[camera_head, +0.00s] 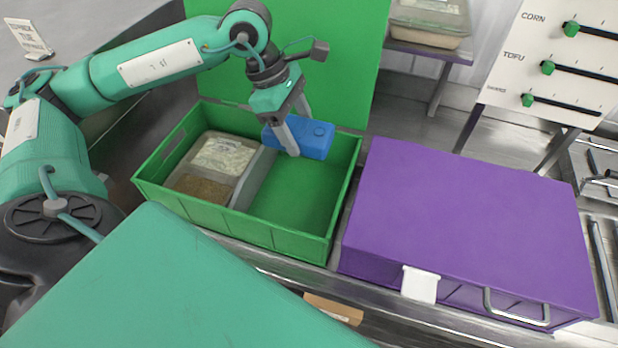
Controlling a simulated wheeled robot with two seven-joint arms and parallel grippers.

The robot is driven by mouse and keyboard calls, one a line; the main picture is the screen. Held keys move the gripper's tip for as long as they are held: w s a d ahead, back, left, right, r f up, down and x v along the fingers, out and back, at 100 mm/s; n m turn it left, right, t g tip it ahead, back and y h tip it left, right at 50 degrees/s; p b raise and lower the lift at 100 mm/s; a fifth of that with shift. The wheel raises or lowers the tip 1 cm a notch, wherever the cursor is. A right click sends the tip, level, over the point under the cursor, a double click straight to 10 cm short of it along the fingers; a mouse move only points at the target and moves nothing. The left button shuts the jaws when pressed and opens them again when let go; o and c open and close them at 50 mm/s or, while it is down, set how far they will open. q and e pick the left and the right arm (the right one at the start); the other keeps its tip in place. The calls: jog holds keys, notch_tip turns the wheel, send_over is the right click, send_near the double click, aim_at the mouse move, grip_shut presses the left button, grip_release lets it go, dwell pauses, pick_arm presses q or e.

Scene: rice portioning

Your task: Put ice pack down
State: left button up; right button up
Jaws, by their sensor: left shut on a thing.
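The blue ice pack (316,141) is in the camera_head view, inside the open green crate (290,240) near its back wall. My left gripper (291,135) reaches down from above and is shut on the ice pack's left part. The fingers cover some of the pack. I cannot tell whether the pack touches the crate floor. A grey container (253,178) with two compartments, one of white grain and one of brown grain, sits in the crate's left side. My right gripper is not in view.
A purple box (460,215) with a white latch stands right of the crate. A green panel (330,60) rises behind the crate. A panel with sliders (560,60) stands at the back right. The crate's front right floor is clear.

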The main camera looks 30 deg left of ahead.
pick_arm(q)
notch_tip(320, 180, down, 8)
jog(key=p, duration=0.3)
send_over(306, 202)
jog(key=a, duration=0.1)
jog(key=f, duration=0.7)
jog(key=shift+s+a+f, duration=0.15)
jog(key=shift+s+a, duration=0.05)
notch_tip(306, 202, down, 4)
jog(key=shift+r+p, duration=0.1)
jog(key=shift+p, duration=0.7)
jog(key=shift+f, duration=0.3)
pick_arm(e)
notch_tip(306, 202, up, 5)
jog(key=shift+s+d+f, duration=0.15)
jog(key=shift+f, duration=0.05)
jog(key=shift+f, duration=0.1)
pick_arm(q)
jog(key=o, duration=0.8)
jog(key=shift+f, duration=0.2)
jog(key=shift+c, duration=0.2)
jog(key=o, duration=0.4)
jog(key=shift+o, duration=0.2)
jog(key=shift+r, duration=0.1)
